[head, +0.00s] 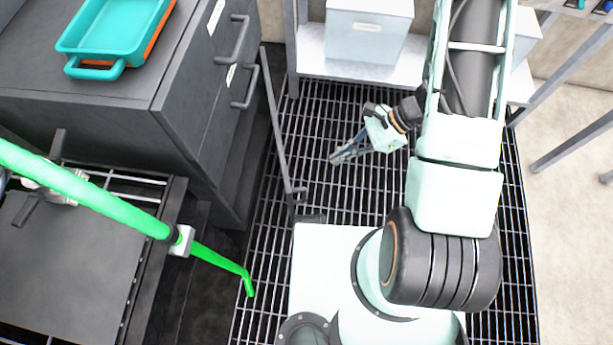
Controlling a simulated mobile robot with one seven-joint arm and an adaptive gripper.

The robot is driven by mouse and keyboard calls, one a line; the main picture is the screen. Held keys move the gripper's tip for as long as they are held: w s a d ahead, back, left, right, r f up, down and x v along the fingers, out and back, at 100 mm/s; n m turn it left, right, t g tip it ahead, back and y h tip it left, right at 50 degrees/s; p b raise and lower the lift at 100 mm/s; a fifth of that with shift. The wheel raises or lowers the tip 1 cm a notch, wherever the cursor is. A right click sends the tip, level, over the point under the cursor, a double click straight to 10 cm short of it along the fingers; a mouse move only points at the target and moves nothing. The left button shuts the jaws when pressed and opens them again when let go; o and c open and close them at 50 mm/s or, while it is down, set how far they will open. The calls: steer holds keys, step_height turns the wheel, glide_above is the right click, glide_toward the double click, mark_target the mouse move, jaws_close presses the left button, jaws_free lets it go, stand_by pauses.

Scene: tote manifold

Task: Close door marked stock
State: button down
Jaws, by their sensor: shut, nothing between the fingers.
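A dark grey cabinet (120,125) stands at the left, with two bar handles on its front. A thin grey panel (274,115), seen nearly edge-on from above, stands out from the cabinet's front and looks like an open door. A small handle-like part (297,192) is at its near end. No readable "stock" mark shows, so I cannot confirm which door bears it. My gripper (334,158) is shut and empty, to the right of the panel and apart from it, above the grating, pointing left.
A teal tray (112,35) lies on the cabinet top. A green hose or pipe (90,195) crosses the lower left. A shelf (345,66) with a pale bin (369,30) stands at the back. Open floor grating (325,110) lies between panel and arm.

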steer(key=s+a+f+b, duration=0.3)
steer(key=a+f, duration=0.3)
steer(key=a, duration=0.4)
steer(key=shift+a+f, duration=0.25)
steer(key=shift+f, duration=0.1)
